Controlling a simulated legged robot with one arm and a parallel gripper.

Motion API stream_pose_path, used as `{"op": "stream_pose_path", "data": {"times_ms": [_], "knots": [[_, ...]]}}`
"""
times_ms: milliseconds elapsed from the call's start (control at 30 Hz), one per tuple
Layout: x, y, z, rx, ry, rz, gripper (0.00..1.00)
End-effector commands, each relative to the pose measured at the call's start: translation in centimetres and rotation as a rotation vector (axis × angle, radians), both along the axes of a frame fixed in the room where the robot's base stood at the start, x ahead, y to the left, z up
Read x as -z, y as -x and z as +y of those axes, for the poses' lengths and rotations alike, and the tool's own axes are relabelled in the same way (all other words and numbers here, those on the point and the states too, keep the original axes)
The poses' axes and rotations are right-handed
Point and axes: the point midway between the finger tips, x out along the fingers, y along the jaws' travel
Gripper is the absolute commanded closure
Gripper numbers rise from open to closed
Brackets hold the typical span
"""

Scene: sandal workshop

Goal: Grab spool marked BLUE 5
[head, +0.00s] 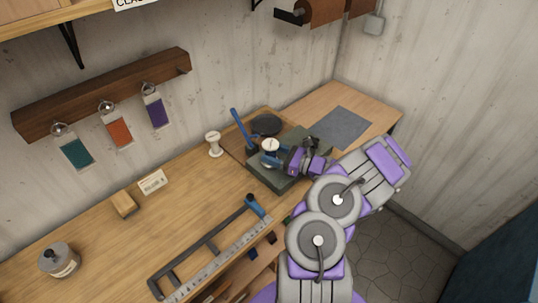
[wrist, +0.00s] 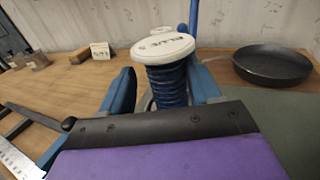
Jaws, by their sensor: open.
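The spool marked BLUE 5 (wrist: 168,85) stands upright in the middle of the wrist view, with dark blue thread and a white top bearing the lettering. Its white top also shows in the head view (head: 270,145), on a grey-green mat (head: 262,180). My gripper (head: 281,158) is open, reaching in from the right. In the wrist view, one blue finger of my gripper (wrist: 163,75) is on each side of the spool. The spool's lower end is hidden behind my gripper, and I cannot tell whether the fingers touch it.
A dark round pan (head: 266,124) and an upright blue handle (head: 240,128) are close behind the spool. A white spool (head: 214,143) stands to the left. A long black frame with a blue handle (head: 210,243) lies in front. A grey sheet (head: 342,127) lies at the back right.

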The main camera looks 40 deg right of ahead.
Motion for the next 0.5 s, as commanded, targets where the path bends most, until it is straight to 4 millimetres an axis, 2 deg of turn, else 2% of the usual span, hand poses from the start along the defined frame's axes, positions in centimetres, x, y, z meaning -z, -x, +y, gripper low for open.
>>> {"op": "stream_pose_path", "data": {"times_ms": [200,500], "knots": [[-0.1,-2.9,1.2,-0.004,0.001,-0.002,0.38],[-0.4,-3.6,2.1,0.000,0.008,-0.002,0.38]]}}
